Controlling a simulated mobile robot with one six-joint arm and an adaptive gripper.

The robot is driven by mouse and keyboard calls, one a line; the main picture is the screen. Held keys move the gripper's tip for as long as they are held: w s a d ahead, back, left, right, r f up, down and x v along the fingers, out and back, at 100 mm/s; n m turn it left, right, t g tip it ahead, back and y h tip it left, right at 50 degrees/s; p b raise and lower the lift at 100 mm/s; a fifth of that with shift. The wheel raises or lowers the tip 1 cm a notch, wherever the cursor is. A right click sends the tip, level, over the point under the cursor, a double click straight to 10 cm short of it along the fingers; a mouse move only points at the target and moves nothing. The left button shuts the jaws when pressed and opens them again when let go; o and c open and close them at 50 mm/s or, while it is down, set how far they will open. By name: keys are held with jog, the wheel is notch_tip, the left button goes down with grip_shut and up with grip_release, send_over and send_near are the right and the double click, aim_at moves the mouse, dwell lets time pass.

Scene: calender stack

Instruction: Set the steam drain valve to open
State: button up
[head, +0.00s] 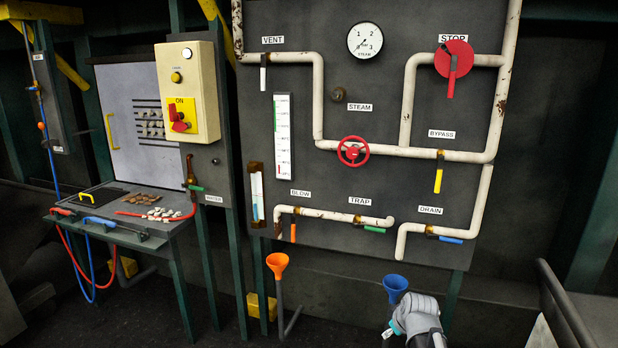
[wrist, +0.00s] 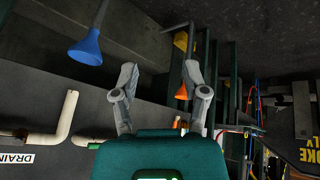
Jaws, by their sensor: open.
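The drain valve (head: 432,231) sits on a short white pipe under the DRAIN label (head: 431,210), low right on the dark panel. Its blue lever (head: 451,240) points right, lying roughly level along the pipe. In the wrist view the DRAIN label (wrist: 15,158) and the bent drain pipe (wrist: 67,118) show at the left, outside my jaws; the blue lever cannot be made out there. My gripper (wrist: 160,75) is open, with nothing between its fingers. In the head view my arm's end is at the bottom, below and left of the valve; the fingers are not clear there.
A blue funnel (head: 396,284) stands just below the drain pipe, close to my arm. An orange funnel (head: 277,263) stands further left. The green TRAP lever (head: 374,230), yellow BYPASS lever (head: 438,181) and red handwheel (head: 353,152) are nearby on the panel.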

jog(key=s+a+f+m+g+h, duration=0.15)
jog(key=s+a+m+g, duration=0.5)
jog(key=s, duration=0.65)
notch_tip(320, 180, up, 21)
jog(key=p, duration=2.2)
jog(key=shift+w+r+t, duration=0.2)
jog(key=shift+w+t, duration=0.15)
jog(key=shift+t, duration=0.1)
